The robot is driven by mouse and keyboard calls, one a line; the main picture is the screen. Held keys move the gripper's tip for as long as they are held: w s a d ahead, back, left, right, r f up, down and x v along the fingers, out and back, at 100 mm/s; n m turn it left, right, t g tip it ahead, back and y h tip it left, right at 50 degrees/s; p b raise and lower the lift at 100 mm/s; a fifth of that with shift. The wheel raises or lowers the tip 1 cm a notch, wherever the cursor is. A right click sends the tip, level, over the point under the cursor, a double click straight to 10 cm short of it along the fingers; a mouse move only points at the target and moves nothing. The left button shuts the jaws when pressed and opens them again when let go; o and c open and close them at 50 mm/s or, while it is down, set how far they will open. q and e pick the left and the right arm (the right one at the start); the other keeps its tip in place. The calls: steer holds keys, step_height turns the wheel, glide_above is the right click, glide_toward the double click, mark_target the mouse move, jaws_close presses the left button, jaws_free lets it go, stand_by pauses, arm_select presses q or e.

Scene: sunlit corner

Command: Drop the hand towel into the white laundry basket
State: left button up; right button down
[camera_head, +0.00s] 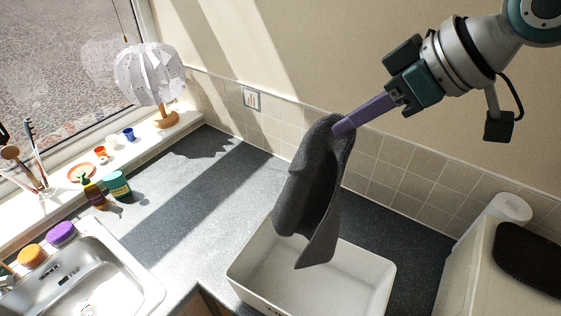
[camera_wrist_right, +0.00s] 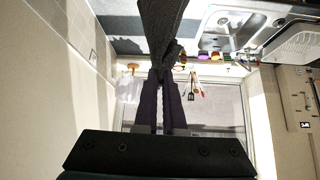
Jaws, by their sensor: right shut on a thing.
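The dark grey hand towel (camera_head: 311,190) hangs from my right gripper (camera_head: 345,127), whose purple fingers are shut on its top end. The towel hangs in folds above the white laundry basket (camera_head: 378,272), and its lower tip overlaps the basket's opening in the head view. I cannot tell whether the tip is below the rim. The basket stands on the dark counter and its visible inside is empty. In the right wrist view the towel (camera_wrist_right: 160,30) also shows, pinched between the fingers (camera_wrist_right: 160,98). My left gripper is not in view.
A sink (camera_head: 78,277) with an orange and a purple sponge (camera_head: 61,233) is at the left. Bottles, small cups and a white lamp (camera_head: 150,75) line the window side. A paper roll (camera_head: 509,208) and a white bin-like box (camera_head: 490,275) stand at the right. The middle counter is clear.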

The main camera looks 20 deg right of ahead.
step_height(320, 180, down, 43)
steer(key=b, duration=3.4)
steer(key=shift+r, duration=0.2)
steer(key=shift+c, duration=1.7)
jaws_free()
steer(key=shift+r, duration=0.1)
step_height(320, 180, up, 12)
steer(key=p, duration=1.1)
